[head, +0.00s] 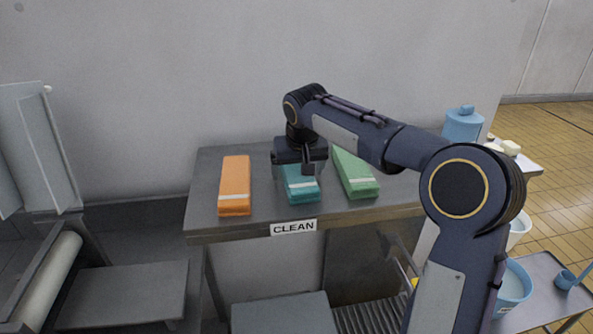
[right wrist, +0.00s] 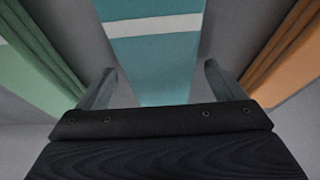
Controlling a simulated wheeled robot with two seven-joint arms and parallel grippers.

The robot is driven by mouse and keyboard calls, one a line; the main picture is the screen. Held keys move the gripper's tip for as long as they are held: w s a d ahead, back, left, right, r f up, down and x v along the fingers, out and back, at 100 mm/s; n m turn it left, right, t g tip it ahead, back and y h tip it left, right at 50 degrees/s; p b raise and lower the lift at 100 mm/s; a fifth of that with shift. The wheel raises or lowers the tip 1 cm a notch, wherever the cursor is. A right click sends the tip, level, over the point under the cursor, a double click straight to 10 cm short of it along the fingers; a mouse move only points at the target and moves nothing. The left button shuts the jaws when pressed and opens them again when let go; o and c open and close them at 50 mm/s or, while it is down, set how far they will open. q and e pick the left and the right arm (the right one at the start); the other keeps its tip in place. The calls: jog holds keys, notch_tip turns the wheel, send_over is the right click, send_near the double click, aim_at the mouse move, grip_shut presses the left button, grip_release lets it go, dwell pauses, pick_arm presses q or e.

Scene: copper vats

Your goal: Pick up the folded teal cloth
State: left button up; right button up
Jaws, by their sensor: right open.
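The folded teal cloth (head: 301,190) lies on the metal table in the head view, between an orange and a green cloth. It has a white stripe near its front end. My right gripper (head: 307,169) is above it and hides its back part. In the right wrist view the teal cloth (right wrist: 160,62) runs up the middle, between the two spread fingers of the right gripper (right wrist: 162,82). The fingers are open, one at each side of the cloth. I cannot tell how far above the table they are. My left gripper is not in view.
The orange cloth (head: 234,187) lies to the left and the green cloth (head: 356,176) close to the right. The table's front edge (head: 255,234) bears a CLEAN label (head: 293,228). A wall stands behind. A blue canister (head: 462,125) stands at the right.

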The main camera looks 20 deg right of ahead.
jog(key=shift+f, duration=0.1)
jog(key=shift+c, duration=0.3)
jog(key=c, duration=1.1)
jog(key=shift+c, duration=0.2)
